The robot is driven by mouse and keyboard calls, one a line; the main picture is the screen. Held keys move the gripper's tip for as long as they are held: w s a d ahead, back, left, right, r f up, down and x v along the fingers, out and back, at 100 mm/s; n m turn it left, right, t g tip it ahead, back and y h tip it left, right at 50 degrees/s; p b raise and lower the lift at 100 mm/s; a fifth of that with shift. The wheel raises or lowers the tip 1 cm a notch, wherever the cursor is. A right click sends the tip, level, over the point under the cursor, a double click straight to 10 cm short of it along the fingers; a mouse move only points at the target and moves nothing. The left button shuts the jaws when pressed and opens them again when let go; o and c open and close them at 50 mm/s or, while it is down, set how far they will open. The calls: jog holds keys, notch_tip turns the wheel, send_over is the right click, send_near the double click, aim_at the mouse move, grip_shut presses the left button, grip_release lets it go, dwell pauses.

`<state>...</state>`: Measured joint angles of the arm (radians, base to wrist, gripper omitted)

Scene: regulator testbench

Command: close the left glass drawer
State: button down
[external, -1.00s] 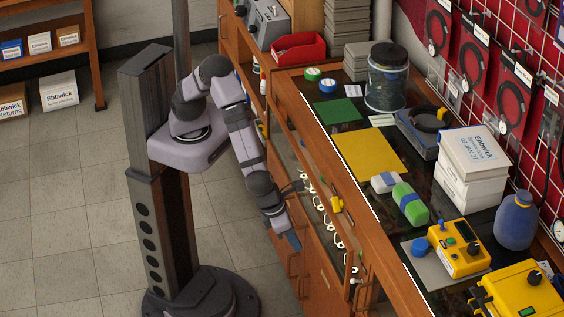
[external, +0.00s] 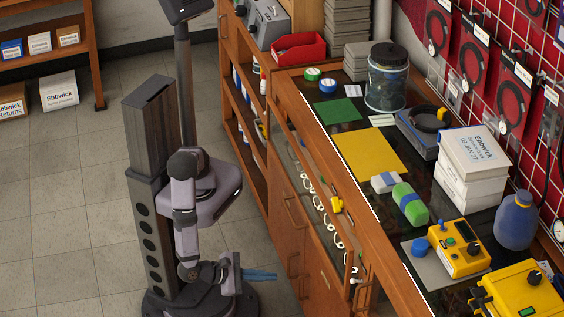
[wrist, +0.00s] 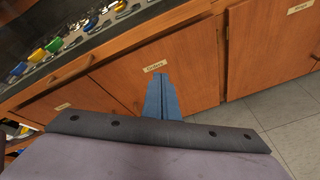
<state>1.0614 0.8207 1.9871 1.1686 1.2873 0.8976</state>
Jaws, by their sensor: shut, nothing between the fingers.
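My gripper (external: 262,275) hangs low, left of the counter front and clear of it. Its blue fingers also show in the wrist view (wrist: 161,97); they are shut and empty, pointing at a wooden cabinet door. The glass-fronted drawer band (external: 312,190) runs along the counter front just under the worktop, with several white ring-shaped items and a yellow item (external: 337,204) along it. In the wrist view, glass drawer compartments with yellow, green and blue items (wrist: 54,45) lie at upper left, above a wooden bar handle (wrist: 70,69). I cannot tell how far the left drawer stands out.
Labelled wooden doors (wrist: 265,50) with upright handles (external: 292,264) fill the counter front below the drawers. The worktop holds a jar (external: 387,78), a yellow mat (external: 368,154), boxes and a yellow meter (external: 460,247). Open tiled floor (external: 70,215) lies left.

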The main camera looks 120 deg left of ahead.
aim_at(329, 241)
notch_tip(329, 241, up, 10)
jog(key=w+a+n+t+y, duration=0.1)
jog(key=n+t+y, duration=0.2)
jog(key=n, duration=0.3)
jog(key=shift+w+a, duration=0.2)
jog(key=shift+a, duration=0.05)
jog(key=shift+f, duration=0.1)
jog(key=b+x, duration=0.1)
jog(key=x, duration=1.3)
